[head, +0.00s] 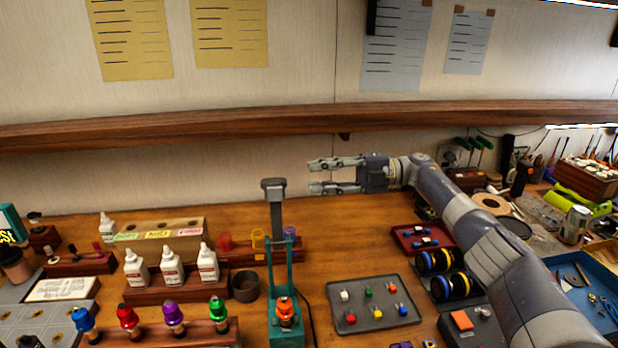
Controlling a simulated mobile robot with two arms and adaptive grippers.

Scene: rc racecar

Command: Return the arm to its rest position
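My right arm comes in from the lower right and reaches up and left over the workbench (350,245). Its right gripper (312,176) points left, above the back part of the bench. The two fingers are spread apart with nothing between them. The fingertips are a little above and to the right of the top of a teal and grey upright device (275,200). My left gripper is not in the head view.
Below the arm are a grey tray of small coloured parts (340,318), a red tray (405,248) and black wheels (430,262). White bottles (171,268) and coloured knobs (172,316) stand at left. A wooden shelf (250,125) runs along the wall.

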